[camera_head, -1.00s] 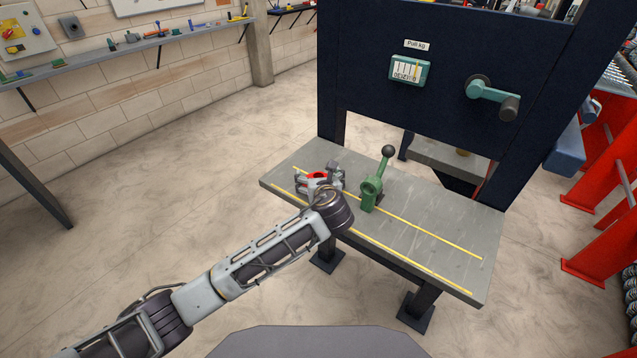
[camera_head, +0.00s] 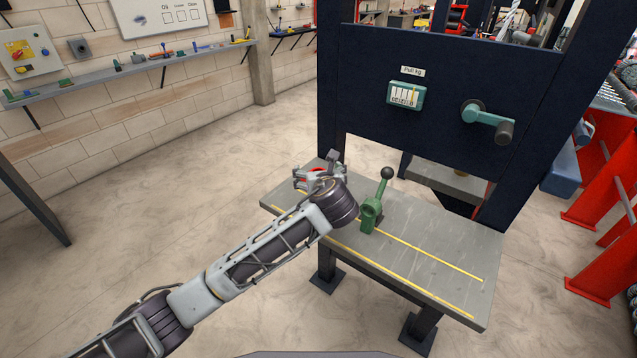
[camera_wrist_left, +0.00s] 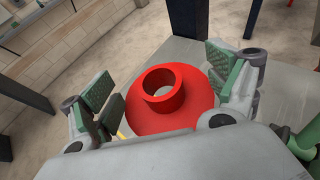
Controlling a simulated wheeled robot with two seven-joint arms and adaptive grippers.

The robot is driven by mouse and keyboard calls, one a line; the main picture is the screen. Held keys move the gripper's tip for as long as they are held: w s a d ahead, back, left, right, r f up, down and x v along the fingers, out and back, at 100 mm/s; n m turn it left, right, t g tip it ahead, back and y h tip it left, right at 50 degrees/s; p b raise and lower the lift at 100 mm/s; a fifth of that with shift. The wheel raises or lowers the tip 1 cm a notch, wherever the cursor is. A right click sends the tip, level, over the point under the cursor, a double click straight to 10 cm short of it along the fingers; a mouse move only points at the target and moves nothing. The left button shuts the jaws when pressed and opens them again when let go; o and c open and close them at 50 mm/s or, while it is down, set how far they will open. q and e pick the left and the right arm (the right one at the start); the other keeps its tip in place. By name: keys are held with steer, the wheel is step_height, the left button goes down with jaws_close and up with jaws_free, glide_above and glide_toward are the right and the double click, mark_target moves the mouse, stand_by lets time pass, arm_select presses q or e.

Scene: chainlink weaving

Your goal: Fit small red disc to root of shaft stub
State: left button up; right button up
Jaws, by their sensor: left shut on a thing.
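The small red disc (camera_wrist_left: 168,103) is a round flange with a raised hollow collar in the left wrist view. It sits between the green-padded fingers of my left gripper (camera_wrist_left: 165,88), which is shut on it. In the head view the left gripper (camera_head: 320,178) is over the far left end of the grey bench, with a little of the red disc (camera_head: 318,170) showing between its fingers. My arm hides the bench below it. I cannot make out the shaft stub in either view. My right gripper is not in view.
A green fixture (camera_head: 371,213) with a black-knobbed lever stands on the grey bench (camera_head: 430,255), right of my gripper. The bench's right part is clear. A dark blue press frame (camera_head: 440,70) with a crank (camera_head: 487,120) rises behind. A wall shelf (camera_head: 150,64) holds small tools.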

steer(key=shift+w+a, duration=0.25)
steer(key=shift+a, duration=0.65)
